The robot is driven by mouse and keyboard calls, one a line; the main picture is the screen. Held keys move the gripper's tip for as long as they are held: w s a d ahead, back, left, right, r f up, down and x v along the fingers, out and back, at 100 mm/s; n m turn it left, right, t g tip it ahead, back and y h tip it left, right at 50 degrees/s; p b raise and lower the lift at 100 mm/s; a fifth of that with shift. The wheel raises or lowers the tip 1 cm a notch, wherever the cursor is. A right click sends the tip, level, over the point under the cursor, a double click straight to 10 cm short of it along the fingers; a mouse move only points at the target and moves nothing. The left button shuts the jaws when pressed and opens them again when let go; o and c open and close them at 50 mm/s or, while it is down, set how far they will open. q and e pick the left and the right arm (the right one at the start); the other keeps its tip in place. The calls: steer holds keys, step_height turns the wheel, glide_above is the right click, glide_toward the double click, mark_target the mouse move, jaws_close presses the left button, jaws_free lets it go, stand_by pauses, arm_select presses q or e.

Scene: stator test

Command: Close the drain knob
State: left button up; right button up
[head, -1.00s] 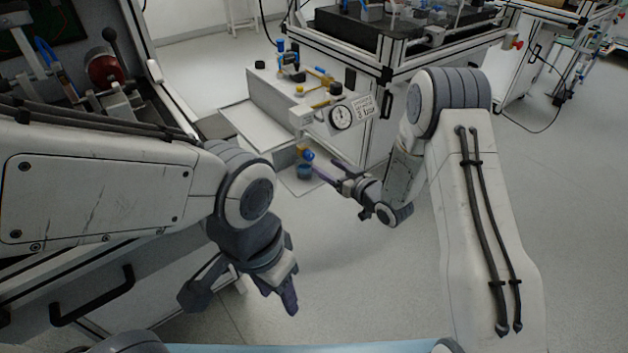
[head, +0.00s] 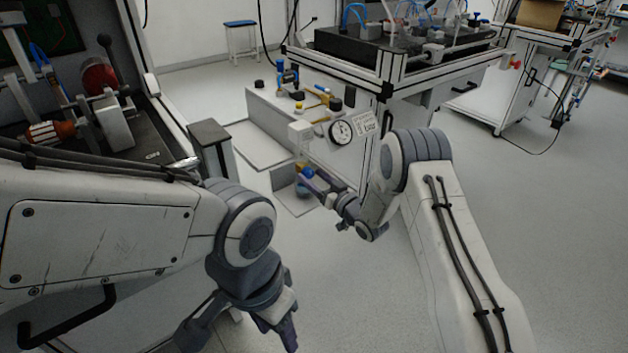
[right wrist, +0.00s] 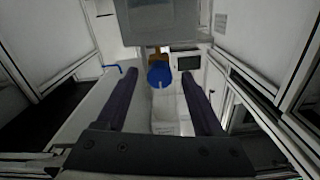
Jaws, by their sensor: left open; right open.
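The blue drain knob (right wrist: 160,74) sits on a brass fitting (right wrist: 159,56) under a grey housing in the right wrist view. It appears between the two dark fingers of my right gripper, with a gap on each side, a little beyond or level with their tips. In the head view the knob (head: 307,172) is small and partly covered by my right gripper (head: 310,181). That gripper is open and empty. My left gripper (head: 238,335) is open and empty at the lower left, far from the knob, partly cut off by the frame edge.
A round gauge (head: 341,131) is on the unit above the knob. A frame bench (head: 440,65) rises behind on the right. A grey box (head: 209,140) stands to the left. Open floor lies in front.

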steer(key=shift+w+a, duration=0.1)
steer(key=shift+w, duration=0.05)
jaws_close()
steer(key=shift+m, duration=0.4)
steer(key=m+p, duration=0.1)
steer(key=m, duration=0.2)
steer(key=shift+p, duration=0.35)
steer(key=m+p, duration=0.1)
steer(key=m, duration=0.4)
steer(key=shift+r+m+p, duration=0.1)
steer(key=shift+m+p, duration=0.2)
steer(key=shift+p, duration=0.1)
steer(key=m+p, duration=0.1)
steer(key=m, duration=0.3)
steer(key=m+p, duration=0.1)
steer(key=m, duration=0.3)
steer(key=shift+m, duration=0.5)
